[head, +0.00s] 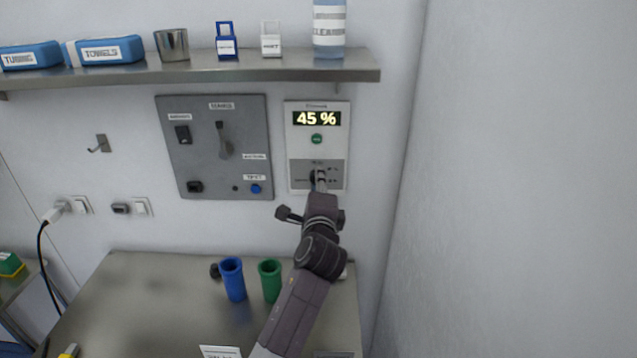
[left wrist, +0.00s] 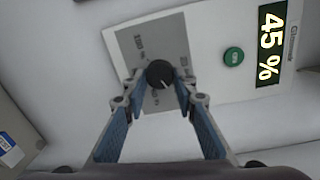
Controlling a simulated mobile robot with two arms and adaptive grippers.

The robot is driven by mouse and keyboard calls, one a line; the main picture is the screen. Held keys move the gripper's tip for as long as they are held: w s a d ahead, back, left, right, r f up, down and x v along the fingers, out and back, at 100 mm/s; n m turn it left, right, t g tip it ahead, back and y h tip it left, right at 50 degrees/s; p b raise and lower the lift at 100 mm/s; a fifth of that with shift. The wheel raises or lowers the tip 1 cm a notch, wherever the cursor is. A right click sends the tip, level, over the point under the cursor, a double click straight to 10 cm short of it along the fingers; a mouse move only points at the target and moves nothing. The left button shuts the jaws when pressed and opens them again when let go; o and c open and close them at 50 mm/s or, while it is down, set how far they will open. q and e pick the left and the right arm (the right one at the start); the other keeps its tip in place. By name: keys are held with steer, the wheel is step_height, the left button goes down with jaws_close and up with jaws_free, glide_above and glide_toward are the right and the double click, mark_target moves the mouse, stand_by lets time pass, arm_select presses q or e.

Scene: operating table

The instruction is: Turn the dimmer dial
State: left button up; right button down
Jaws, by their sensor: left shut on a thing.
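The dimmer panel (head: 333,148) is a white and grey plate on the wall. Its lit display (head: 317,118) reads 45 %, with a green button (head: 317,139) below. The black dimmer dial (left wrist: 159,73) sits on the panel's grey part, its white pointer line showing in the left wrist view. My left gripper (head: 320,180) reaches up to the dial. In the left wrist view, its two fingers are shut on the dial from both sides. In the head view the gripper partly hides the dial. My right gripper is not in view.
A grey switch panel (head: 214,147) is mounted just left of the dimmer. A shelf (head: 220,73) with boxes, a cup and a bottle runs above. Below, a metal table (head: 160,310) holds a blue cup (head: 233,279) and a green cup (head: 270,281). A bare wall stands on the right.

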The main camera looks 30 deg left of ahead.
arm_select(q)
steer(key=shift+n, duration=0.5)
stand_by(0.3)
steer(key=o, duration=1.2)
steer(key=shift+a, duration=0.1)
steer(key=shift+c, duration=0.2)
steer(key=shift+s, duration=0.1)
steer(key=v, duration=1.2)
